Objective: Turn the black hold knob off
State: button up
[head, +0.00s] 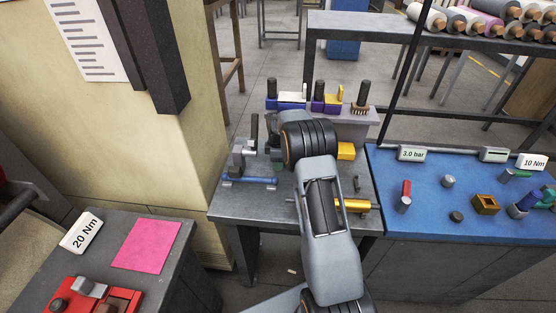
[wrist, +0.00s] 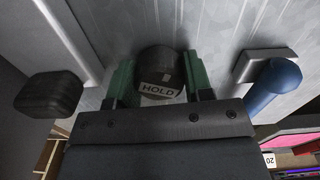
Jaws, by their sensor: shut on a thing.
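In the wrist view the black hold knob (wrist: 160,66) sits on a light grey metal surface. It has a white label reading HOLD facing the camera. My gripper (wrist: 157,82) has its green fingers on the left and right sides of the knob, shut on it. In the head view my arm reaches to the grey bench (head: 260,206), and it hides the gripper and the knob there. I cannot tell which way the knob is turned.
In the wrist view a black knob (wrist: 50,95) stands left of my gripper and a blue handle (wrist: 272,85) stands right. In the head view a grey clamp device (head: 245,165) stands left of my arm, a brass cylinder (head: 353,205) right. A blue-topped bench (head: 425,220) adjoins on the right.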

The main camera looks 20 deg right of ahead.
jog(key=n, duration=0.5)
jog(key=shift+s+f, duration=0.15)
jog(key=shift+f, duration=0.1)
jog(key=o, duration=0.9)
jog(key=shift+o, duration=0.2)
jog(key=shift+r, duration=0.2)
jog(key=shift+r+p, duration=1.5)
jog(key=shift+r, duration=1)
